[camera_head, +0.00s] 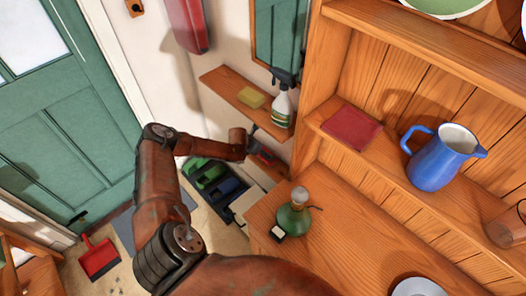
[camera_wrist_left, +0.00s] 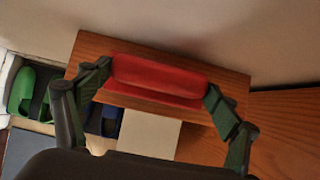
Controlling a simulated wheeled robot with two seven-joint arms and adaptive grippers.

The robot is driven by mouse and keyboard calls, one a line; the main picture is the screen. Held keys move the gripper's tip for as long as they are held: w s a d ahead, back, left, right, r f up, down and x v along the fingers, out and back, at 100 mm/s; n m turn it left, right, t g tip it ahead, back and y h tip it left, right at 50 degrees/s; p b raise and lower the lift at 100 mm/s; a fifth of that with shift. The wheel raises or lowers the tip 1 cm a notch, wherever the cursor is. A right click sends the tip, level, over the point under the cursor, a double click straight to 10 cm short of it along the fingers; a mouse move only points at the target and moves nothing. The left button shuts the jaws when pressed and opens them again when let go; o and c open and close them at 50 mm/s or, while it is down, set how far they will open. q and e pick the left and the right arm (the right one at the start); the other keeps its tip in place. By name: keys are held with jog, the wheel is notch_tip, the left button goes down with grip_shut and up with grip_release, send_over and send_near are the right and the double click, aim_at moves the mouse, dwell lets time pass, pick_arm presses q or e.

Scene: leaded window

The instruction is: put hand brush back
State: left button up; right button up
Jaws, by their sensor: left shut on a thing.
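My left gripper (camera_head: 263,152) reaches down beside the wooden dresser, over a low wooden shelf. In the left wrist view its two green-and-black fingers (camera_wrist_left: 158,82) are shut on the ends of a long red piece (camera_wrist_left: 158,75), which looks like the hand brush. The brush lies across the jaws just over or on the low shelf (camera_wrist_left: 225,82); I cannot tell whether it touches. In the head view the brush is mostly hidden by the gripper. A red dustpan (camera_head: 98,258) lies on the floor at lower left. My right gripper is not in view.
A higher wall shelf (camera_head: 225,88) holds a yellow sponge (camera_head: 251,97) and a spray bottle (camera_head: 282,105). The dresser top (camera_head: 345,235) carries a green bottle (camera_head: 293,217). A blue jug (camera_head: 440,158) stands on the dresser. Green shoes (camera_head: 205,172) sit on a floor tray.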

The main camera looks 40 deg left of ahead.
pick_arm(q)
jog(key=shift+f, duration=0.2)
jog(key=o, duration=1.2)
jog(key=shift+r, duration=0.2)
jog(key=p+v, duration=0.1)
jog(key=v, duration=0.6)
jog(key=shift+s+r+p, duration=0.15)
jog(key=shift+p, duration=0.25)
